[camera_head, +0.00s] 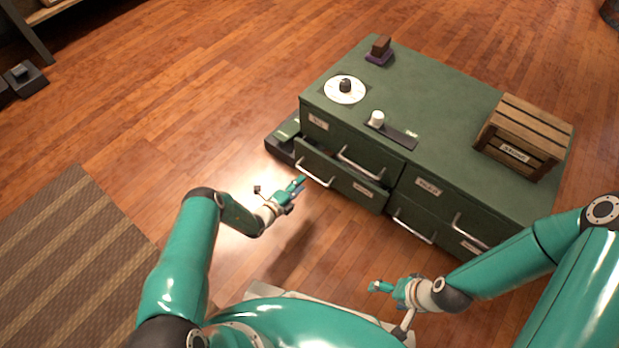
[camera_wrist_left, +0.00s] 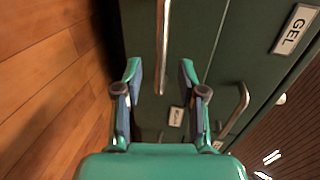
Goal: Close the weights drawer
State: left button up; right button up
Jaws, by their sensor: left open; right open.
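A green cabinet (camera_head: 455,110) stands on the floor with labelled drawers and metal handles. Its lower left drawer (camera_head: 340,178) is pulled out a little way; its label is too small to read, so I cannot confirm that it is the weights drawer. My left gripper (camera_head: 299,186) is open beside the left end of that drawer's handle (camera_head: 314,175). In the left wrist view, a long metal handle (camera_wrist_left: 162,45) lies ahead between the open fingers (camera_wrist_left: 160,80), apparently not gripped. My right gripper (camera_head: 376,287) is open and empty, low in front of the cabinet.
A wooden crate (camera_head: 520,135), a white disc (camera_head: 345,90), a white cup-like object (camera_head: 377,118) and a small brown block (camera_head: 380,46) sit on the cabinet top. A drawer labelled GEL (camera_wrist_left: 295,29) shows in the wrist view. Open floor lies left; a striped rug (camera_head: 70,255) covers part.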

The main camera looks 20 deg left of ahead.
aim_at(310, 174)
pick_arm(q)
jog(key=b+x, duration=0.2)
jog(key=x, duration=0.4)
jog(key=shift+w+d, duration=0.1)
jog(key=shift+w, duration=0.2)
grip_shut()
